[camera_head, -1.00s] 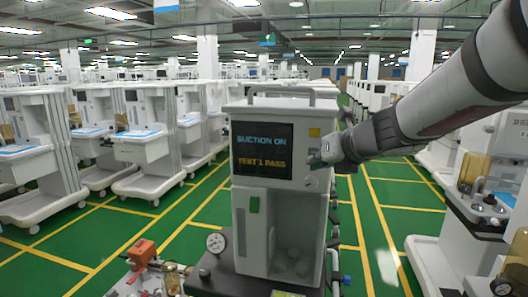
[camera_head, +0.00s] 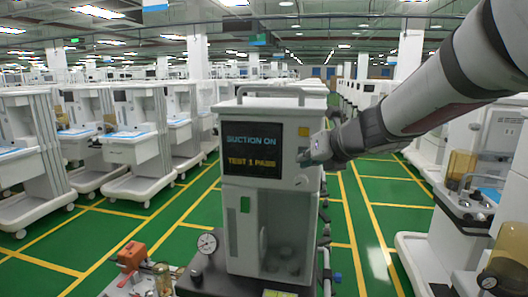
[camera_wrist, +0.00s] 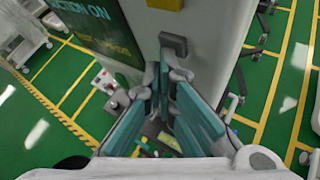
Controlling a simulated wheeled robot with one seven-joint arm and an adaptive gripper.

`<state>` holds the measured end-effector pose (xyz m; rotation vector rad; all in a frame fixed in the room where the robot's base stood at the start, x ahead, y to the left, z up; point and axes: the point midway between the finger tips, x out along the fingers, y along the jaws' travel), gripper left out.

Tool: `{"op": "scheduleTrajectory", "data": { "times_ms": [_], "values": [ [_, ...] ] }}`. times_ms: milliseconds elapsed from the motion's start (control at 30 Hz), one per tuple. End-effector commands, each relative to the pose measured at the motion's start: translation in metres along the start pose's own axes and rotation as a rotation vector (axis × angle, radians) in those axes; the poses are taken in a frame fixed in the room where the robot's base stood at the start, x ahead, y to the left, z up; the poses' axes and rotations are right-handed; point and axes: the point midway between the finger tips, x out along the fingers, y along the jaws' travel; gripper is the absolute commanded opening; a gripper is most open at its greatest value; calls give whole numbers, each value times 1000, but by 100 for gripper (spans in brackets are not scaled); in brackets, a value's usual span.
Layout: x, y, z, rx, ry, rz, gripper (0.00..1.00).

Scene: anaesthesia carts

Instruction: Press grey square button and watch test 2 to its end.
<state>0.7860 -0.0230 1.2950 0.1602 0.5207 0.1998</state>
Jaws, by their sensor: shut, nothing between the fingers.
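The white machine (camera_head: 240,197) stands ahead with a dark screen (camera_head: 252,149) reading "SUCTION ON" and, in yellow, "TEST 1 PASS". The screen also shows at the upper left in the wrist view (camera_wrist: 92,30). A grey square button (camera_wrist: 173,44) sticks out of the panel in the wrist view, with a yellow square (camera_wrist: 165,4) above it. My gripper (camera_head: 304,161) is at the panel, right of the screen. In the wrist view its teal fingers (camera_wrist: 167,68) are shut and empty, their tips just below the button in the picture. I cannot tell whether they touch the panel.
A round knob (camera_head: 301,182) is low on the panel. A pressure gauge (camera_head: 207,243) and an orange-topped device (camera_head: 131,255) are at the front left. White carts (camera_head: 135,140) stand at left, another cart (camera_head: 460,205) close at right. Green floor lies between.

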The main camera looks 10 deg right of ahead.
Motion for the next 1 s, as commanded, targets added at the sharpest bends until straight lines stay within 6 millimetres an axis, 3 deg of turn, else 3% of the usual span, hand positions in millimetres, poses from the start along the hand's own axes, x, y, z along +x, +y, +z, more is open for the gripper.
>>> {"op": "scheduleTrajectory", "data": {
  "times_ms": [567, 1000],
  "values": [
    [2, -2, 2, 0, 0, -1, 0],
    [-10, 7, -7, 0, 0, 0, 0]
  ]
}}
